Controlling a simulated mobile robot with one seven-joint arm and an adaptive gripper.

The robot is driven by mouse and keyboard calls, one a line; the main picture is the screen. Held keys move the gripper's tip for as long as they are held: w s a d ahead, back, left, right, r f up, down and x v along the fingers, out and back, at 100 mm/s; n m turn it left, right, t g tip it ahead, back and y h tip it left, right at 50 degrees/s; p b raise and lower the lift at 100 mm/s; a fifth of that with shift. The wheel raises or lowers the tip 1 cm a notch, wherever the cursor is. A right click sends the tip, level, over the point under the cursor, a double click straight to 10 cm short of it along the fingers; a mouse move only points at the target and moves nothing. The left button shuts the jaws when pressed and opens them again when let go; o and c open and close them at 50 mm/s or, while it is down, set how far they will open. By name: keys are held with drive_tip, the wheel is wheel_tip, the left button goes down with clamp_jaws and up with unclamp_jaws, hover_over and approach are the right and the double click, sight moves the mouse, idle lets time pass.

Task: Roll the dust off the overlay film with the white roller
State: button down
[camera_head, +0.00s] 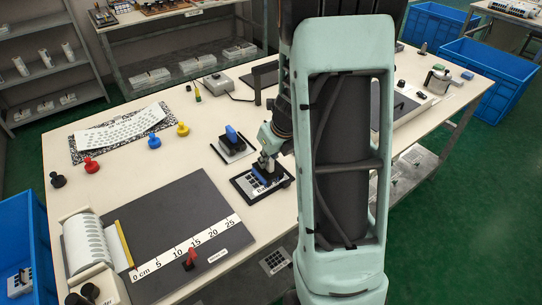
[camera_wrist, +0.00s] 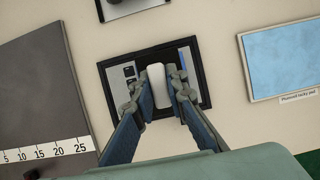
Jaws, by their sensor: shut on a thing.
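The overlay film (camera_head: 250,186), with dark keys and pale lettering, lies in a black frame (camera_head: 287,181) on the table. It also shows in the wrist view (camera_wrist: 130,72), with a blue strip along its right side. My gripper (camera_head: 268,164) is above the frame. In the wrist view my gripper (camera_wrist: 158,95) is shut on the white roller (camera_wrist: 156,74), with one finger on each side. The roller is over the middle of the film and hides part of it. I cannot tell whether it touches the film. Dust is too small to make out.
A pale blue tacky pad (camera_wrist: 283,65) lies to the right of the frame in the wrist view. A dark mat with a ruler strip (camera_head: 185,246) lies to the left. A black and blue device (camera_head: 233,142) stands just behind the frame.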

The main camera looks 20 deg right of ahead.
sight(248, 186)
drive_tip(key=shift+s+a+r+p, duration=0.15)
drive_tip(key=shift+a+p, duration=0.15)
drive_tip(key=shift+a, duration=0.4)
drive_tip(key=shift+s+a+f+p, duration=0.1)
drive_tip(key=shift+a+p, duration=0.15)
drive_tip(key=shift+a, duration=0.45)
drive_tip(key=shift+s+a+r+p, duration=0.15)
drive_tip(key=shift+a+p, duration=0.15)
drive_tip(key=shift+a, duration=0.4)
drive_tip(key=shift+s+a+f+p, duration=0.1)
drive_tip(key=shift+s+a+p, duration=0.1)
drive_tip(key=shift+a, duration=0.55)
drive_tip(key=shift+s+a+f+p, duration=0.1)
drive_tip(key=shift+a+p, duration=0.05)
drive_tip(key=shift+a, duration=0.55)
wheel_tip(248, 186, up, 7)
drive_tip(key=p, duration=0.7)
drive_tip(key=shift+w, duration=0.1)
